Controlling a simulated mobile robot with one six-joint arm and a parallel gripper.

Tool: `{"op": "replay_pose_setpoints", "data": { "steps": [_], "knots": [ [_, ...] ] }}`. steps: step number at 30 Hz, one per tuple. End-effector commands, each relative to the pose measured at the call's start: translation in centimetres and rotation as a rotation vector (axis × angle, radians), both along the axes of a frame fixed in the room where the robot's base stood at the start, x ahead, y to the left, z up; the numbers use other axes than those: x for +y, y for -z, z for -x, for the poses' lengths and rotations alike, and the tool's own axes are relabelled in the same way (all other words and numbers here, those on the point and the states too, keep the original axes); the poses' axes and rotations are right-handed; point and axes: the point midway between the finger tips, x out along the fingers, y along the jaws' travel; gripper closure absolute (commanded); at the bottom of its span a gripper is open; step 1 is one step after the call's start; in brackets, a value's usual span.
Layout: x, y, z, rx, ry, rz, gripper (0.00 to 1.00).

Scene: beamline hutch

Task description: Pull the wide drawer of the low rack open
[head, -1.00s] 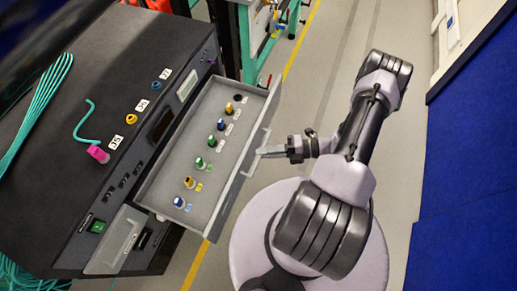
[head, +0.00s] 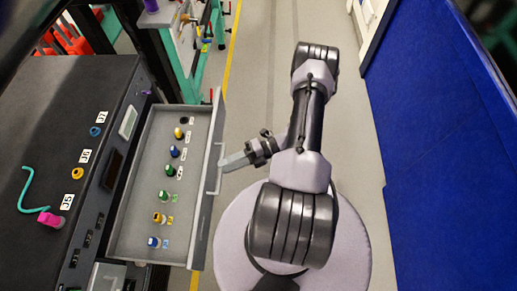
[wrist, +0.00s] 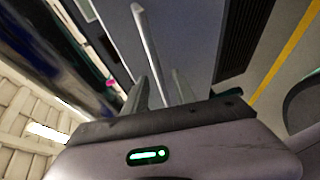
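The wide drawer (head: 137,225) of the low dark rack (head: 60,130) stands pulled out, its grey tray showing. A row of small coloured knobbed parts lies inside it. Its pale bar handle (head: 220,168) runs along the front panel and crosses the wrist view (wrist: 147,45). My gripper (head: 232,162) is at the middle of this handle. In the wrist view, the two fingers (wrist: 163,88) stand on either side of the bar and look shut on it. The exact contact is hard to see.
A magenta plug with a teal cable (head: 50,219) sticks up from the rack top by a label. A green-framed bench (head: 190,60) stands beyond the drawer. A blue panel (head: 430,150) bounds the right. Grey floor (head: 262,60) lies clear between.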

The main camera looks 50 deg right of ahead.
Motion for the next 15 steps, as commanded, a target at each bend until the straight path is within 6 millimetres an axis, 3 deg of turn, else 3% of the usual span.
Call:
{"op": "replay_pose_setpoints", "data": {
  "steps": [9,15],
  "knots": [
    [-8.4,-2.0,5.0,-0.001,0.006,0.004,0.68],
    [-12.4,-2.8,7.4,0.000,0.004,0.002,0.68]
  ]
}}
